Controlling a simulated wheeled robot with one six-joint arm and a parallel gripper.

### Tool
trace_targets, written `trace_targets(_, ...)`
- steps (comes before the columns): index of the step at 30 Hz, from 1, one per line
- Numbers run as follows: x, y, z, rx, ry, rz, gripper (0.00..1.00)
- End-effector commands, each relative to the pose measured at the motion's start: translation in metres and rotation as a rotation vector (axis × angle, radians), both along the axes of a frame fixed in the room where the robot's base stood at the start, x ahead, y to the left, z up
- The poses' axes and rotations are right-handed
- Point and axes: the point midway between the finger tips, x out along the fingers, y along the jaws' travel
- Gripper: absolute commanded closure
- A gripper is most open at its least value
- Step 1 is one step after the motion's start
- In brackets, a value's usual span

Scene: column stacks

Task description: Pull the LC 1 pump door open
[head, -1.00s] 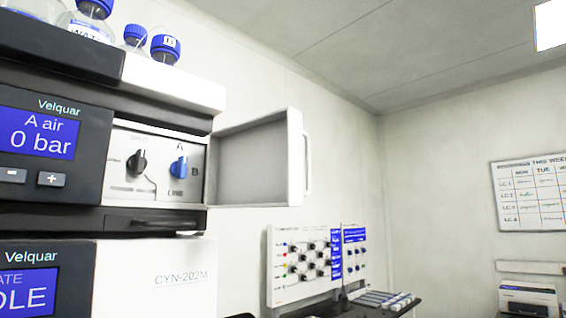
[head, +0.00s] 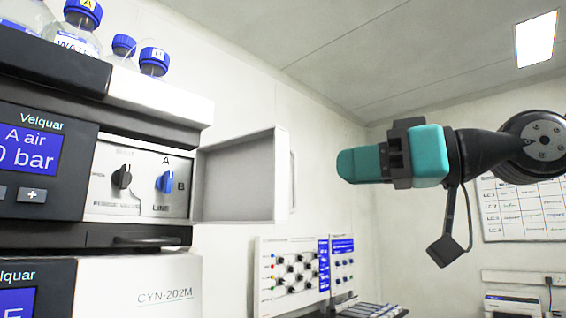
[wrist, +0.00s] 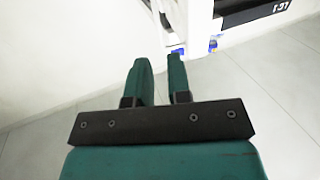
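The pump door (head: 238,178) stands swung wide open on the right side of the pump module in the head view, its inner face showing. A pale upright handle (head: 292,180) is at its free edge. The bared front panel (head: 142,180) carries a black knob (head: 121,177) and a blue knob (head: 166,181). My gripper (head: 346,165) is in the air right of the door, apart from the handle in the picture. In the wrist view its two teal fingers (wrist: 160,80) are apart with nothing between them.
Bottles with blue caps (head: 85,12) stand on top of the stack. The CYN-202M module (head: 150,290) is below. A white panel with several knobs (head: 290,275) stands on a bench behind. A whiteboard (head: 510,215) hangs on the right wall. Bare floor (wrist: 275,80) shows in the wrist view.

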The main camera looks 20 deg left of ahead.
Motion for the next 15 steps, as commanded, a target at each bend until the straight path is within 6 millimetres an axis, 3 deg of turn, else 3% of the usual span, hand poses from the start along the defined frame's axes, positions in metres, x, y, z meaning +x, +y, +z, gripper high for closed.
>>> trace_targets(6, 0.002, 0.052, 0.004, -0.002, 0.003, 0.005, 0.82)
trace_targets(15, 0.006, 0.095, 0.002, -0.001, 0.001, 0.001, 0.82)
